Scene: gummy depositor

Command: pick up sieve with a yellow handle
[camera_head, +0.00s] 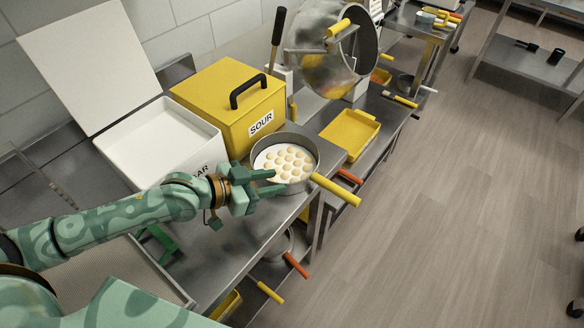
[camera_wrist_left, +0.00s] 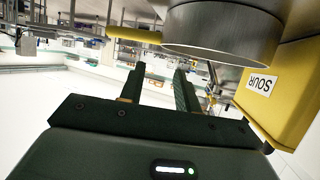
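A round metal sieve (camera_head: 314,148) with a yellow handle (camera_head: 336,190) sits at the front edge of the steel counter, with several pale round pieces on a white surface inside it. Its handle points to the lower right, out over the edge. In the left wrist view the sieve (camera_wrist_left: 222,38) and its handle (camera_wrist_left: 135,34) appear at the top, beyond my fingers. My left gripper (camera_head: 272,183) is open and empty, close to the sieve's near left side. Its fingers (camera_wrist_left: 160,90) are apart with nothing between them. I cannot tell whether they touch the sieve. My right gripper is not in view.
A yellow box labelled SOUR (camera_head: 222,103) stands behind the sieve, and an open white bin (camera_head: 145,158) is left of it. A yellow tray (camera_head: 349,135) is to the right. Orange and yellow handles (camera_head: 296,265) stick out below the counter.

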